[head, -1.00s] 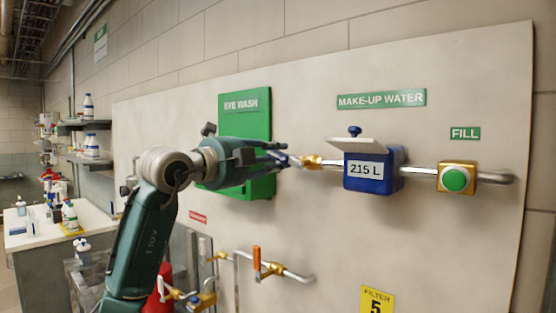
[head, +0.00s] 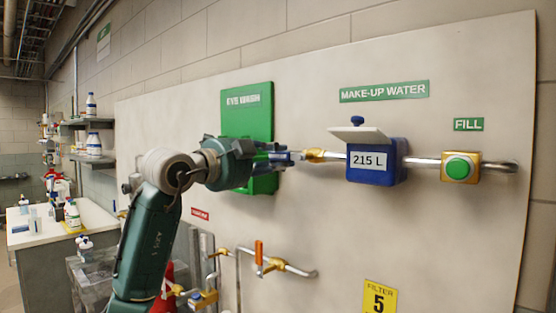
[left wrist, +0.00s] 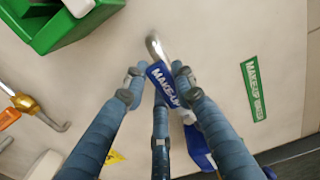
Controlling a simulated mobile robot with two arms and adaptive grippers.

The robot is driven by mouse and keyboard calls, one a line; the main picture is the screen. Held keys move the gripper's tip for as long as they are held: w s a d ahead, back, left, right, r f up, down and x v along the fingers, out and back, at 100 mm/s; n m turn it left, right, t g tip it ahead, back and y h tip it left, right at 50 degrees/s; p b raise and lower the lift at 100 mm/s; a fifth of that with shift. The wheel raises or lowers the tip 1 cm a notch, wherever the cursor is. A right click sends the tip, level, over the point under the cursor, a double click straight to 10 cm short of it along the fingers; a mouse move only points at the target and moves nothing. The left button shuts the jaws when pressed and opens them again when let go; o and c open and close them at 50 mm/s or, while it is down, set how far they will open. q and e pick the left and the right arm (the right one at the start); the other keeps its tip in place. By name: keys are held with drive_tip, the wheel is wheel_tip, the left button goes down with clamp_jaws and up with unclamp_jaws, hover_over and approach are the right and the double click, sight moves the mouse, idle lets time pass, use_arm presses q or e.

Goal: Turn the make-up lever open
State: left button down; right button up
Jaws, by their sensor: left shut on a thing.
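The make-up lever (left wrist: 166,85) has a blue handle lettered MAKE-UP. In the left wrist view it lies between the fingers of my left gripper (left wrist: 157,79), which is shut on it. In the head view my left gripper (head: 284,157) is at the left end of the make-up water pipe, beside the brass valve body (head: 317,156). The fingers hide most of the lever there, so its exact angle is hard to tell. The MAKE-UP WATER sign (head: 384,92) is above, to the right. My right gripper is not in view.
A blue meter reading 215 L (head: 370,162) and a FILL button (head: 459,168) sit right along the pipe. The green eye wash box (head: 247,115) is behind my gripper. An orange-handled valve (head: 259,253) is below. Shelves and a counter (head: 35,236) stand left.

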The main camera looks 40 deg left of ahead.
use_arm(q)
drive_tip(key=c, duration=1.4)
unclamp_jaws()
drive_tip(key=shift+o, duration=0.2)
drive_tip(key=shift+a, duration=0.1)
drive_tip(key=s, duration=1.2)
drive_tip(key=shift+a, duration=0.45)
drive_tip(key=shift+w+f, duration=0.1)
